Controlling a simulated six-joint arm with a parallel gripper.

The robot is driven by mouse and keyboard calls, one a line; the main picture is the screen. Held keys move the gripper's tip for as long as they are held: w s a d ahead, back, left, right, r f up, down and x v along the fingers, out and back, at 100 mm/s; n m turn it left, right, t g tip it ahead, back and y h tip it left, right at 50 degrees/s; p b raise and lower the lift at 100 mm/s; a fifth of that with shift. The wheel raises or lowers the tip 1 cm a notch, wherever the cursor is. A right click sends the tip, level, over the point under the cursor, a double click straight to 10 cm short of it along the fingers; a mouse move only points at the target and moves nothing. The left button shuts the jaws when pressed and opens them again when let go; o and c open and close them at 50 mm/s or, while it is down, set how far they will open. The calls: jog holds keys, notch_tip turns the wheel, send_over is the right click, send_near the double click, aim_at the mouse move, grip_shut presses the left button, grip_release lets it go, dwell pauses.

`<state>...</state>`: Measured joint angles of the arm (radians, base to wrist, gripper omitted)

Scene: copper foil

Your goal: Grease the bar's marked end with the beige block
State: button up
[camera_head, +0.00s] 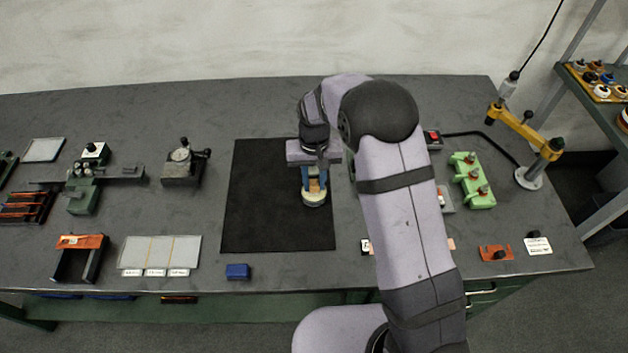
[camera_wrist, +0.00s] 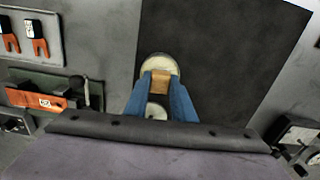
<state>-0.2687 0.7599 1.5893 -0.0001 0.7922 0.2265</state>
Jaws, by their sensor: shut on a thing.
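My gripper (camera_head: 313,187) is over the black mat, pointing down, and its blue fingers also show in the wrist view (camera_wrist: 161,91). It is shut on a small beige block (camera_wrist: 161,84) between the fingertips. A round cream-topped tin (camera_wrist: 158,63) stands on the mat at the fingertips; it also shows in the head view (camera_head: 314,200). I cannot tell whether the block touches the tin's contents. A grey bar (camera_head: 122,172) lies across a green fixture (camera_head: 83,199) at the left; I cannot make out a marked end or be sure it is the task's bar.
The black mat (camera_head: 262,215) is otherwise bare. A dial gauge stand (camera_head: 183,165), a pale three-part tray (camera_head: 161,252), an orange-and-black holder (camera_head: 80,258) and a blue block (camera_head: 238,272) are left of or below it. A green rack (camera_head: 472,182) stands right of my arm.

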aim_at(314, 183)
jog(key=shift+f, duration=0.55)
dwell(1.4)
jog(key=shift+r, duration=0.15)
jog(key=shift+r+p, duration=2.55)
jog(key=shift+r, duration=0.9)
